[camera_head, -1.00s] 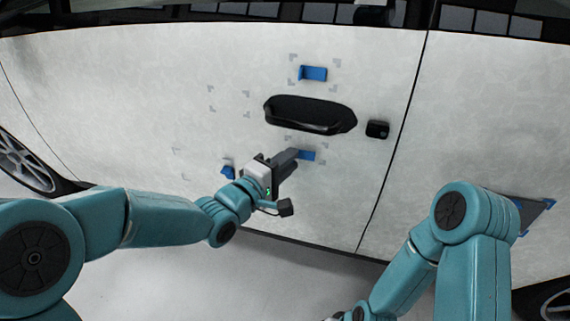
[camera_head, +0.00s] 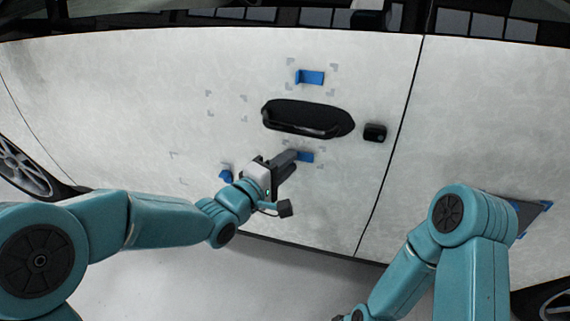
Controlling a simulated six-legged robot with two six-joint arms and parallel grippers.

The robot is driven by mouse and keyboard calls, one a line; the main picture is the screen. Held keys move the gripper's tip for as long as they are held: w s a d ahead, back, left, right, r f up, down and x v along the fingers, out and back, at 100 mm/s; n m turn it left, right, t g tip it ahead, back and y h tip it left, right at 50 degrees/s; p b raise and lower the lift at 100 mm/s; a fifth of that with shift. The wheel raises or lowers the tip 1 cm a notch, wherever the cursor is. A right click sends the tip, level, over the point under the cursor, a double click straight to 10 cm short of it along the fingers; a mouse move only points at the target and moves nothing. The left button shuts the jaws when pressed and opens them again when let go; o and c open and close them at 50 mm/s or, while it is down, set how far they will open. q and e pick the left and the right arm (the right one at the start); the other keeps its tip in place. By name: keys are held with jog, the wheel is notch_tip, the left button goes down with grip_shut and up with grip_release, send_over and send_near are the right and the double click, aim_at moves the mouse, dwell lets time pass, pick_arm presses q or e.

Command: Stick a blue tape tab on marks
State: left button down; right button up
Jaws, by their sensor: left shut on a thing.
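A blue tape tab (camera_head: 311,77) sits on the white car door inside grey corner marks, above the black door handle. My left gripper (camera_head: 291,160) is below the handle, shut on a second blue tape tab (camera_head: 306,157). This tab lies at or against the door among grey corner marks (camera_head: 320,164); whether it touches is hard to tell. Another set of empty corner marks (camera_head: 228,105) shows left of the handle. A further mark (camera_head: 176,155) shows at lower left. My right gripper is not clearly visible; its arm folds down past the bottom edge.
The black door handle (camera_head: 308,118) sticks out just above my left gripper. A small black block (camera_head: 375,133) is right of it. A small blue piece (camera_head: 226,173) is left of my left wrist. A dark triangular panel with blue corners (camera_head: 528,214) is behind my right arm.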

pick_arm(q)
jog(key=shift+w+d, duration=0.1)
jog(key=shift+w, duration=0.35)
dwell(0.8)
jog(key=c, duration=0.9)
grip_release()
jog(key=shift+s, duration=0.1)
